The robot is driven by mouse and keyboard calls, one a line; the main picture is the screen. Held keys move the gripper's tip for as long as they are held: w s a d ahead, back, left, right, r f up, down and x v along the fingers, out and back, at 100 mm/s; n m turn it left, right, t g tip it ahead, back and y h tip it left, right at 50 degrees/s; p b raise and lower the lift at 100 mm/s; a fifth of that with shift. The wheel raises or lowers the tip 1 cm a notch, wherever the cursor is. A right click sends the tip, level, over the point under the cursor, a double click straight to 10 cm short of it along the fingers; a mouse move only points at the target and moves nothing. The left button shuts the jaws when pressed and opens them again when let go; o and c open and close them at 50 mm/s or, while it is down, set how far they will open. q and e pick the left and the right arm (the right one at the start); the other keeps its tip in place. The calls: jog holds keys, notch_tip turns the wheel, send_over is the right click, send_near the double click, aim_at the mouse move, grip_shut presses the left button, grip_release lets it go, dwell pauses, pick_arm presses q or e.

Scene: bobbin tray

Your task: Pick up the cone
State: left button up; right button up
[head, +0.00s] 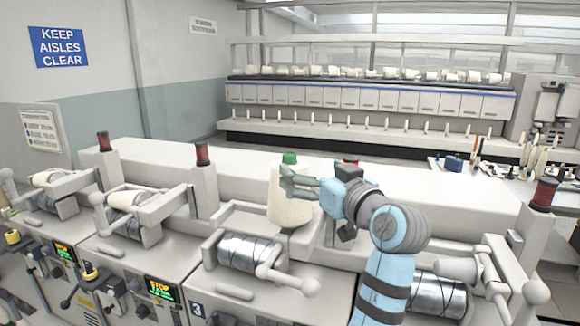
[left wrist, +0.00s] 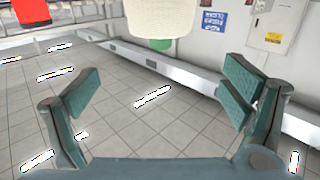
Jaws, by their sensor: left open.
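The cone (head: 289,208) is cream with a green tip (head: 290,158) and stands upright on the machine in the middle of the head view. My left gripper (head: 298,182) overlaps the cone's upper right side there and hides part of it. In the left wrist view the cone (left wrist: 161,15) is cut off by the top edge, its green end (left wrist: 160,44) pointing down the picture. The left fingers (left wrist: 160,85) are spread wide on either side below it, with nothing gripped. I cannot tell whether a finger touches the cone. My right gripper is not in view.
Silver drums (head: 247,252) with white cradle arms line the machine front. Red-capped posts (head: 203,170) rise between the stations. A side table (head: 505,185) with small items stands at the right. A red object (left wrist: 30,11) shows at the wrist view's top left.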

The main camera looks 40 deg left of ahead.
aim_at(293, 157)
pick_arm(q)
jog(key=p+x, duration=0.2)
jog(key=x, duration=0.8)
jog(key=shift+w+a+f, duration=0.1)
jog(key=shift+w+a, duration=0.05)
jog(key=shift+a, duration=0.25)
jog(key=shift+d, duration=0.1)
jog(key=c, duration=0.9)
jog(key=shift+s+r, duration=0.2)
jog(key=shift+s, duration=0.25)
jog(key=c, duration=1)
jog(key=shift+w, duration=0.1)
grip_shut()
